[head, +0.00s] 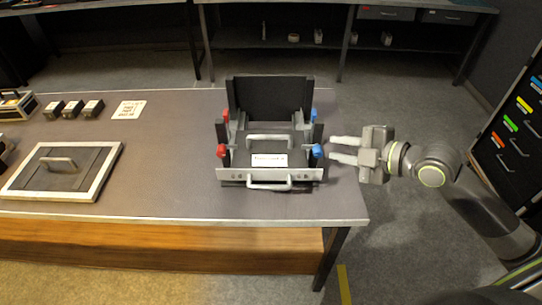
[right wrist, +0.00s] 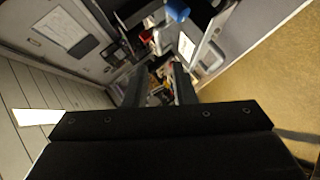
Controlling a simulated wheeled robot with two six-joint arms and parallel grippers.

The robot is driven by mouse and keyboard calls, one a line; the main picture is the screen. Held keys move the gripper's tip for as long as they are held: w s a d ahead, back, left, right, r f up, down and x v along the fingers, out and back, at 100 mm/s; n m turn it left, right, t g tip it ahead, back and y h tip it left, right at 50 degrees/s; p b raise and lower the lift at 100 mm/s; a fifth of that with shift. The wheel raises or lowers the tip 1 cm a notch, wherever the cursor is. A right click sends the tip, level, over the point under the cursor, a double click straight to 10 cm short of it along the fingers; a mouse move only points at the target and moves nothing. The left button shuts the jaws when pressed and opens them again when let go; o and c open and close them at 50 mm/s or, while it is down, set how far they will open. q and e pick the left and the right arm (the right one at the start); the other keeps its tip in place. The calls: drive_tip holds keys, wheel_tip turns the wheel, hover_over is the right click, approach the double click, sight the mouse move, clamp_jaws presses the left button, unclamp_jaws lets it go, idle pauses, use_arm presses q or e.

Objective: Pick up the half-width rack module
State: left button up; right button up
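The rack module (head: 268,174) appears to be the dark unit with a pale front panel, a white label and a front handle, seated in a black cradle (head: 270,95) on the table; I cannot tell for certain where module and cradle divide. A second handle (head: 270,140) spans its top. Red and blue knobs stand at both sides. My right gripper (head: 343,150) is just right of the cradle, fingers pointing left, apart and empty. Its dark fingers also show in the right wrist view (right wrist: 160,88). My left gripper is not in view.
A framed panel with a handle (head: 58,160) lies on the table's left. Several small dark blocks (head: 74,109) and a printed card (head: 129,110) lie behind it. A dark cabinet with coloured labels (head: 518,110) stands at far right. The table between panel and cradle is clear.

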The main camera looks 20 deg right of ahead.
drive_tip(key=p, duration=0.2)
approach(285, 137)
drive_tip(key=x, duration=0.5)
drive_tip(key=shift+w+a+f, duration=0.15)
drive_tip(key=shift+f, duration=0.1)
drive_tip(key=shift+p+x, duration=0.9)
drive_tip(key=shift+x, duration=1.5)
drive_tip(key=shift+w+a+f, duration=0.1)
drive_tip(key=shift+w+a, duration=0.05)
drive_tip(key=shift+w, duration=0.2)
clamp_jaws()
